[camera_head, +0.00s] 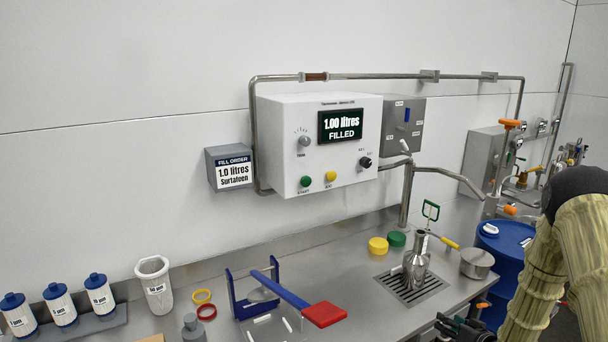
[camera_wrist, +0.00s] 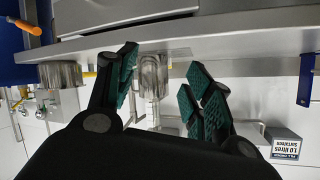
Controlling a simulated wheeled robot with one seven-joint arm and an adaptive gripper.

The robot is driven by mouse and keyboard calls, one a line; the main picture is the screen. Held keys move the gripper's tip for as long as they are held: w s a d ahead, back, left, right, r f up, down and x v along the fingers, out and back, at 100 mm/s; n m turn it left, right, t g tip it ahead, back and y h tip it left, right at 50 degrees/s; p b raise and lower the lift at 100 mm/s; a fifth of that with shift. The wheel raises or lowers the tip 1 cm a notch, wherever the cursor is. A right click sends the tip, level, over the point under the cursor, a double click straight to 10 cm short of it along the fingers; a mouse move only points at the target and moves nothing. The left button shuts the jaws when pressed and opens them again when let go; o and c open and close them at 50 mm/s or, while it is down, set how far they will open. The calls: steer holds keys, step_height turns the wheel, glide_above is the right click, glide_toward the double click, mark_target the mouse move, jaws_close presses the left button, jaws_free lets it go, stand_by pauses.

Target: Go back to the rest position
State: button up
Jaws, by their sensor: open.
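My gripper (camera_head: 462,329) shows at the lower edge of the head view, in front of the steel bench. In the wrist view my gripper (camera_wrist: 158,90) is open, with its green-padded fingers apart and nothing between them. A steel flask (camera_head: 416,262) stands upright on the drain grate (camera_head: 388,284), beyond my gripper and apart from it. The flask also shows behind the fingers in the wrist view (camera_wrist: 152,72). My arm (camera_head: 545,255) comes in from the right side of the head view.
A blue drum (camera_head: 505,262) stands close to my arm. A steel pot (camera_head: 477,262) sits at the bench's right end. A control box (camera_head: 320,145) reads "1.00 litres FILLED". A blue rack with a red-ended tool (camera_head: 322,314) and several filters (camera_head: 60,305) stand further left.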

steer(key=s+a+f+g+h, duration=0.1)
steer(key=s+a+f+g, duration=0.2)
steer(key=s+a+f, duration=0.55)
steer(key=s+a+f+g, duration=0.3)
steer(key=s+a+f, duration=0.2)
steer(key=s+a, duration=0.55)
steer(key=s+a+g, duration=0.3)
steer(key=s+a, duration=0.1)
steer(key=s, duration=1)
steer(key=s+a+f+n+g+h, duration=0.1)
steer(key=s+a+g, duration=0.2)
steer(key=s, duration=1.2)
steer(key=shift+a+n+g, duration=0.3)
steer(key=shift+a+g, duration=0.05)
steer(key=shift+g, duration=0.05)
